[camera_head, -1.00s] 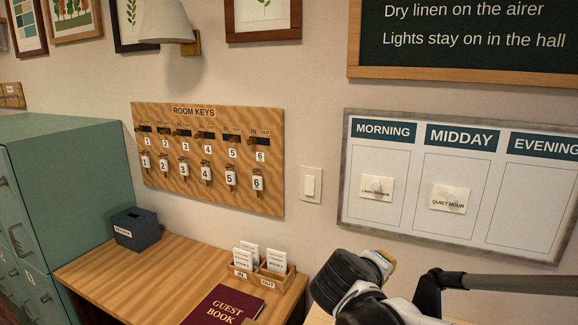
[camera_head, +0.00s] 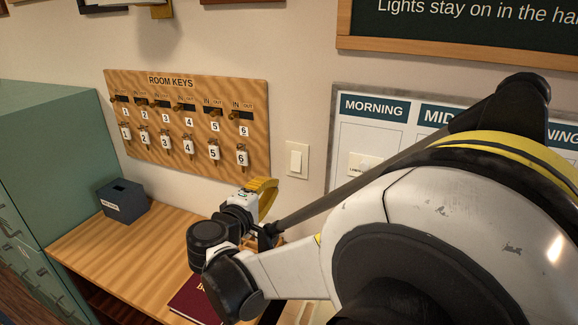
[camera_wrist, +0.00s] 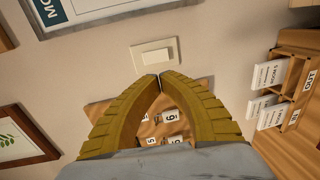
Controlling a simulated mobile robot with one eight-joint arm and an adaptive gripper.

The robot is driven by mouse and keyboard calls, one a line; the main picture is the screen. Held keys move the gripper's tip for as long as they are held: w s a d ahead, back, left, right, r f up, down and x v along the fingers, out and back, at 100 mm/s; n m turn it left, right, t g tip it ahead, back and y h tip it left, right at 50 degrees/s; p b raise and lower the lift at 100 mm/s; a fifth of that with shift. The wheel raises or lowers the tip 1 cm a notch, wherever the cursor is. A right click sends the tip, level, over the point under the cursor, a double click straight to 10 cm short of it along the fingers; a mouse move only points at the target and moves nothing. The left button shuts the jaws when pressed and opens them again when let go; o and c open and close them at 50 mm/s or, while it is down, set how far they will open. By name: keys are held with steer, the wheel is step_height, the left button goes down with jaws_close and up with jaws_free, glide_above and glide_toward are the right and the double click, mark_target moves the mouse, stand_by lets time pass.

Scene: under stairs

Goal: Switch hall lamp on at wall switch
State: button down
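The wall switch (camera_head: 297,160) is a cream plate with a pale rocker, on the wall between the key board and the planning board. In the wrist view the switch (camera_wrist: 155,54) lies just beyond my fingertips, with a visible gap. My gripper (camera_head: 270,187) has yellow ribbed fingers, below and left of the switch in the head view. In the wrist view my gripper (camera_wrist: 160,79) has its fingertips together, with nothing between them. Only the brass mount (camera_head: 162,11) and lower edge of a wall lamp show at the top; whether it is lit I cannot tell.
The room key board (camera_head: 190,125) hangs left of the switch, the planning board (camera_head: 372,135) right of it. Below are a wooden desk (camera_head: 125,240), a dark box (camera_head: 123,202) and a guest book (camera_head: 192,300). A card holder (camera_wrist: 295,85) shows in the wrist view.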

mark_target(294, 165)
steer(key=b+x, duration=0.1)
steer(key=x, duration=1.2)
steer(key=shift+w+d, duration=0.15)
steer(key=shift+w, duration=0.25)
